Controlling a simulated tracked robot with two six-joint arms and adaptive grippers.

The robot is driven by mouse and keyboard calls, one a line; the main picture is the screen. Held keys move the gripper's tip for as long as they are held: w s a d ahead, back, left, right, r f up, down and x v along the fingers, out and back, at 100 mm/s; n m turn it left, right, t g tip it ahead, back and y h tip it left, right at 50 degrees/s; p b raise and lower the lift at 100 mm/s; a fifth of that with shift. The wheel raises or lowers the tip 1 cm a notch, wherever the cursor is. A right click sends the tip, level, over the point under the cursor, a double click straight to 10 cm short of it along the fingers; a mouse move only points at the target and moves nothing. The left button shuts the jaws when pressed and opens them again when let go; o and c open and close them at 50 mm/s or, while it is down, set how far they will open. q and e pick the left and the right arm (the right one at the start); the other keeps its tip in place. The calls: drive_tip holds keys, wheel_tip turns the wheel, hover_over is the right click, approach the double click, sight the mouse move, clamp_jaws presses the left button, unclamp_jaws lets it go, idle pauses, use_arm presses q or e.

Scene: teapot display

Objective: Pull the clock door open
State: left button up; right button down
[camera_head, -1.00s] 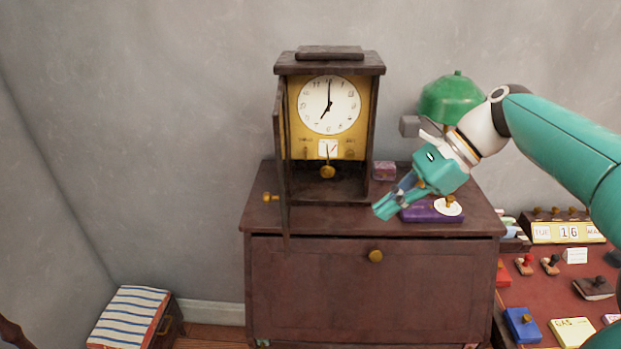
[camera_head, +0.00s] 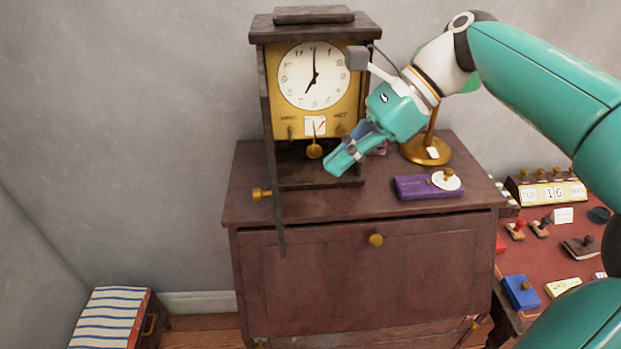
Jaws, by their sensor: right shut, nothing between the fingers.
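The dark wooden clock (camera_head: 315,17) stands on the brown cabinet, with its white dial (camera_head: 312,75), yellow face plate and brass pendulum (camera_head: 314,151) exposed. The clock door (camera_head: 273,170) stands swung out at the clock's left side, seen nearly edge-on, with a brass knob (camera_head: 261,194) on its left. My right gripper (camera_head: 338,166) is shut and empty in front of the clock's lower right part, right of the pendulum and apart from the door. My left gripper is not in view.
The brown cabinet (camera_head: 330,280) has a brass knob. On its top right lie a purple box (camera_head: 415,189) with a white disc and a lamp's brass base (camera_head: 428,152). A red table (camera_head: 545,262) with stamps and a calendar stands right. A striped box (camera_head: 108,318) sits lower left.

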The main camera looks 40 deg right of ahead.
drive_tip(key=w+a+f, duration=0.2)
drive_tip(key=a, duration=0.4)
drive_tip(key=shift+w+f, duration=0.3)
drive_tip(key=shift+f, duration=0.05)
